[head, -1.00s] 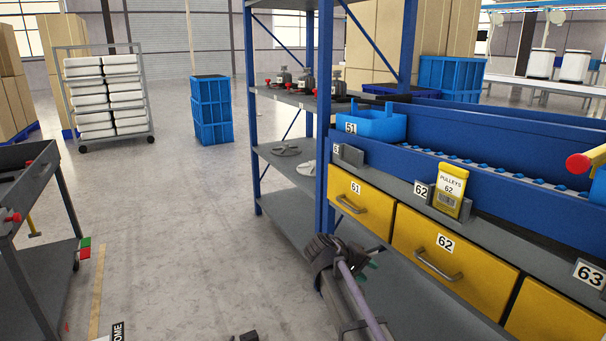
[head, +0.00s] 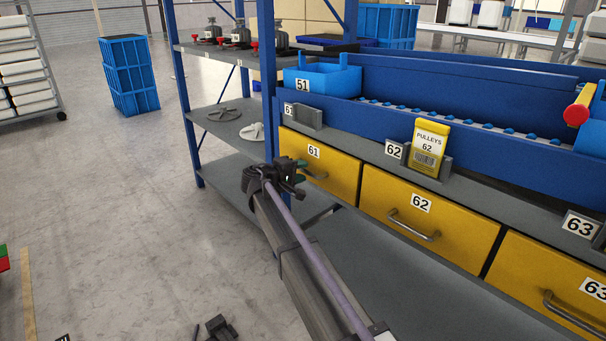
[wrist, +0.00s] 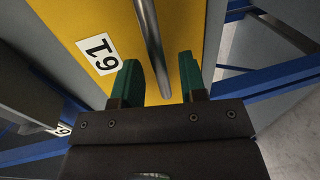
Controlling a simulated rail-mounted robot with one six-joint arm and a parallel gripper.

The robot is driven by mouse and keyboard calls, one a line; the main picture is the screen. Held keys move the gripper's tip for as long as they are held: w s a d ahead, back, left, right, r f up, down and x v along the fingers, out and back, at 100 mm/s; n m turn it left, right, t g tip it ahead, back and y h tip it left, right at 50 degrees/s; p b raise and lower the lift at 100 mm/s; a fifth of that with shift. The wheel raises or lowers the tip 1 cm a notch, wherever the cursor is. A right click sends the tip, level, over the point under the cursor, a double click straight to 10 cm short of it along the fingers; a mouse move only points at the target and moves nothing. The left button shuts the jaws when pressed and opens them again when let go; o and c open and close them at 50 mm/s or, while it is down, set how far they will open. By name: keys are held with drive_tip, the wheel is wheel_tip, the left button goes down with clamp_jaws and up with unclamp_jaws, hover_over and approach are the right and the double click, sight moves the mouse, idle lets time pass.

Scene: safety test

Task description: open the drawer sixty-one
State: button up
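The yellow drawer 61 (head: 338,183) is the leftmost of the yellow drawers under the grey shelf and looks shut. Its bar handle (head: 316,174) is partly hidden by my gripper (head: 298,172) in the head view. In the wrist view, drawer 61 (wrist: 90,18) fills the upper middle, with its label turned upside down. The handle (wrist: 150,40) runs down between the two green fingertips of my gripper (wrist: 160,80). The fingers are apart, with gaps on both sides of the handle, and I see no contact.
Drawer 62 (head: 421,205) and another yellow drawer (head: 550,290) are to the right. A card marked pulleys 62 (head: 429,146) stands above drawer 62. A blue bin 51 (head: 322,78) sits above drawer 61. Blue shelf posts (head: 267,70) stand close left.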

drive_tip(key=shift+x, duration=0.85)
drive_tip(key=shift+c, duration=0.4)
clamp_jaws()
